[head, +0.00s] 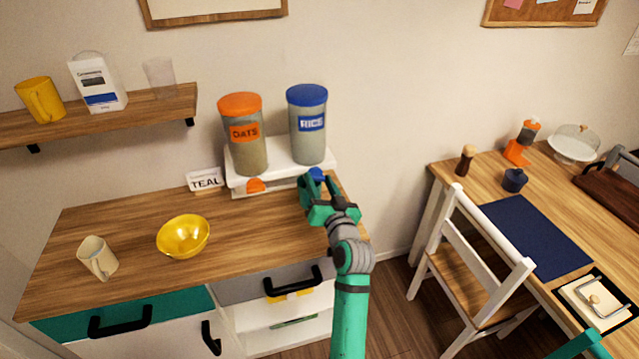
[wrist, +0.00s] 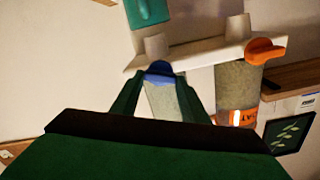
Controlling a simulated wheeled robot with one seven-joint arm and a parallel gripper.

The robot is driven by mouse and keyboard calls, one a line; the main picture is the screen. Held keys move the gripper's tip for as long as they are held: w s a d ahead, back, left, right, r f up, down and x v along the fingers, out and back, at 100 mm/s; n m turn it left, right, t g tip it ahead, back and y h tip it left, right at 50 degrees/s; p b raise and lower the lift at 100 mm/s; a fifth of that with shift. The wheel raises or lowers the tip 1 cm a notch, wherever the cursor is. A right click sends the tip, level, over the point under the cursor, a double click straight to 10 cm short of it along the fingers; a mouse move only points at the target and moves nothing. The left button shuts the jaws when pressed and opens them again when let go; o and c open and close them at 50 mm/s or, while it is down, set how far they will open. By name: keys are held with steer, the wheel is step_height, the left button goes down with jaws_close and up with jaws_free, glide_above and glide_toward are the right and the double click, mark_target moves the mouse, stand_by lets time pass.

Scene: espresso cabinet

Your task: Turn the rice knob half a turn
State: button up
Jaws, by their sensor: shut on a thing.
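The rice dispenser (head: 308,130) is a clear grey canister with a blue lid and a blue RICE label, standing on a white stand (head: 282,163) on the cabinet top. Its blue knob (head: 316,174) is at the front of the stand, below the canister, partly hidden by my gripper (head: 318,190). In the wrist view, the blue knob (wrist: 159,68) sits between the two fingers of my gripper (wrist: 160,85). The fingers are shut on it. The knob's exact turn angle is hard to tell.
The oats dispenser (head: 243,140) stands left of the rice one, with an orange knob (head: 256,186). A white chair (head: 478,270) stands to the right.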

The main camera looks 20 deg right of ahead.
steer(key=m, duration=1.1)
steer(key=shift+f+m, duration=0.15)
steer(key=shift+m, duration=0.15)
steer(key=shift+d+m, duration=0.1)
steer(key=shift+m, duration=1.2)
steer(key=shift+f, duration=0.1)
steer(key=o, duration=1.1)
steer(key=shift+c, duration=0.2)
steer(key=shift+s, duration=0.1)
steer(key=s, duration=1)
steer(key=shift+s+a, duration=0.2)
steer(key=shift+s, duration=0.15)
